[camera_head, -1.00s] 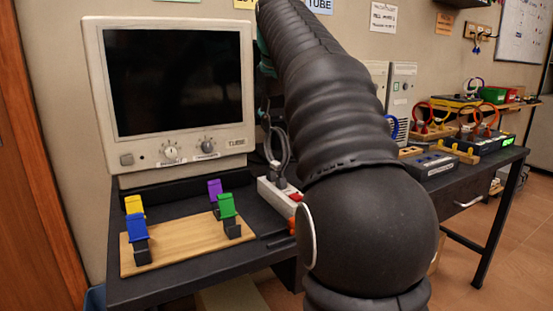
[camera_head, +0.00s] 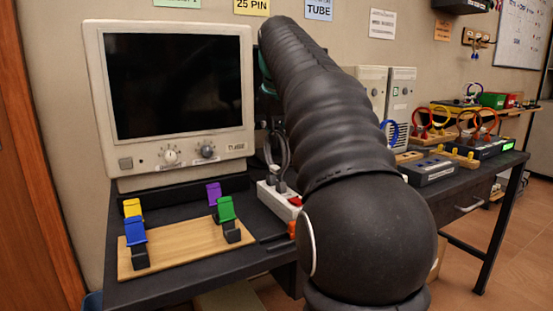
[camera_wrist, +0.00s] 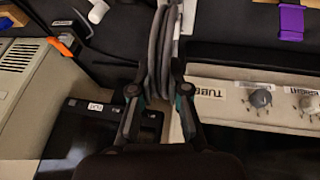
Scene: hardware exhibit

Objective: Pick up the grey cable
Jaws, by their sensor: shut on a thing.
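The grey cable (camera_wrist: 160,50) is a bundle of looped strands standing upright between my fingers in the wrist view. In the head view its loop (camera_head: 284,153) rises from the white power strip (camera_head: 280,201), which has a red part at its right end. My gripper (camera_wrist: 164,78) is shut on the cable, one finger on each side of it. In the head view my arm hides most of the gripper. The cable's lower end still meets the power strip.
A beige monitor (camera_head: 173,160) stands just left of the cable. A wooden board (camera_head: 190,252) with coloured clips lies in front of it on the black table. Grey boxes (camera_head: 400,95) and several coloured cable loops stand to the right, behind my arm.

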